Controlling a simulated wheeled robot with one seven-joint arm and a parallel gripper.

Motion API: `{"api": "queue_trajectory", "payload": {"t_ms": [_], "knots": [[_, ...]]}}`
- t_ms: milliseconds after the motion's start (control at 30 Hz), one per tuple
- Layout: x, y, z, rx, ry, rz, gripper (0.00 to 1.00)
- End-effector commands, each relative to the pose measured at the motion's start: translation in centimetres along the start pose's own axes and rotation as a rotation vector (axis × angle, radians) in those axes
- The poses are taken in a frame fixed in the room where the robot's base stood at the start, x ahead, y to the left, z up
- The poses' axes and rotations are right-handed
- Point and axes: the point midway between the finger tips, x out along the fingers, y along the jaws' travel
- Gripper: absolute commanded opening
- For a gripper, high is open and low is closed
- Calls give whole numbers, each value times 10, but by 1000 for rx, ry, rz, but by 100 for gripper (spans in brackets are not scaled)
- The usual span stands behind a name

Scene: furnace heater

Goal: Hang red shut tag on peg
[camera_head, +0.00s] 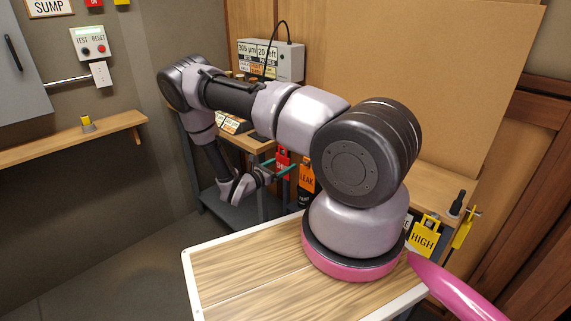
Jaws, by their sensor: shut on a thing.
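My gripper (282,171) reaches down in front of the wooden bench, left of my arm's big joint. Its thin teal fingers are shut at a red tag (283,158) with pale lettering. The fingers partly cover this tag, and I cannot read its word in full. The tag is beside an orange LEAK tag (306,176) at the bench front. I cannot make out whether the red tag touches a peg. Pegs behind my arm are hidden.
A yellow HIGH tag (424,236) hangs at the bench's right end, with another yellow tag (465,229) beside it. A grey instrument box (290,61) stands at the back of the bench. A wooden shelf (60,143) is on the left wall. The floor at lower left is clear.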

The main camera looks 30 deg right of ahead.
Motion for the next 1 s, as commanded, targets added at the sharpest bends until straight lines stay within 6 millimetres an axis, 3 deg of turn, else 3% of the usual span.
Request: {"api": "queue_trajectory", "payload": {"t_ms": [233,667,1000], "knots": [[-16,0,0,0,-1,1,34],[-20,0,0,0,0,2,34],[-42,0,0,1,-1,1,34]]}}
